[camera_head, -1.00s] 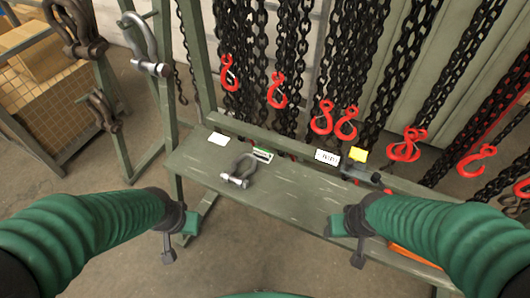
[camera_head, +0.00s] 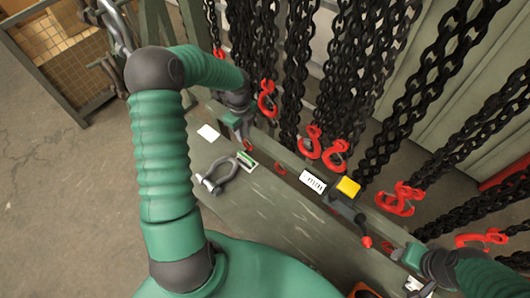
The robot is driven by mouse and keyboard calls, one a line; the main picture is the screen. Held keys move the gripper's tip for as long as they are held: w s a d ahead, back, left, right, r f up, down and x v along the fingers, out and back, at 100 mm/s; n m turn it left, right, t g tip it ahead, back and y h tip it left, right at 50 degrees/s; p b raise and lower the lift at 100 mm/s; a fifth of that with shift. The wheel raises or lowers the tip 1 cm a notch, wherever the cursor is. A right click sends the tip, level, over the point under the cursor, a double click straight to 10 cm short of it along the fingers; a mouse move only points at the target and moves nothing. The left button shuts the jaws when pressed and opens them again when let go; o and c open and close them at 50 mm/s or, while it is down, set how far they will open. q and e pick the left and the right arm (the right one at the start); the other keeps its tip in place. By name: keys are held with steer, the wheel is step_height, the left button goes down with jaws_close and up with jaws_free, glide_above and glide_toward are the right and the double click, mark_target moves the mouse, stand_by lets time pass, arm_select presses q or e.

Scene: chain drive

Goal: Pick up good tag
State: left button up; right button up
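Several tags lie along the back of the green bench (camera_head: 245,218). One is a small green-and-white tag (camera_head: 247,161), beside a grey shackle (camera_head: 218,175). A white tag with black print (camera_head: 313,182) and a yellow tag (camera_head: 348,187) lie further right; a plain white card (camera_head: 208,132) lies to the left. No wording is readable, so I cannot confirm which is the good tag. My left gripper (camera_head: 240,128) hangs just behind the green-and-white tag, apart from it; its finger opening is unclear. My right gripper (camera_head: 404,254) is low at the right, its fingers unclear.
Black chains with red hooks (camera_head: 334,154) hang closely behind the bench, near my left gripper. A dark tool with a red knob (camera_head: 348,213) lies by the yellow tag. A mesh crate (camera_head: 70,55) stands at the far left. The bench's front middle is clear.

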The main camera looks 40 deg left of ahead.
arm_select(q)
glide_above(246, 157)
step_height(246, 157, down, 6)
step_height(246, 157, down, 4)
steer(key=shift+w+a+f, duration=0.15)
steer(key=shift+f, duration=0.05)
steer(key=f, duration=0.1)
steer(key=s+f+p, duration=0.1)
steer(key=f, duration=0.2)
steer(key=shift+s+d, duration=0.15)
steer(key=shift+d, duration=0.1)
steer(key=shift+w+a+f, duration=0.4)
steer(key=shift+w+f, duration=0.15)
steer(key=shift+w+a+f, duration=0.1)
steer(key=shift+a, duration=0.05)
steer(key=shift+c, duration=1.7)
steer(key=shift+s+r, duration=0.2)
jaws_close()
steer(key=shift+d+r, duration=0.1)
steer(key=shift+d, duration=0.15)
steer(key=shift+w, duration=0.15)
arm_select(e)
steer(key=shift+s+r, duration=0.55)
steer(key=shift+r, duration=0.3)
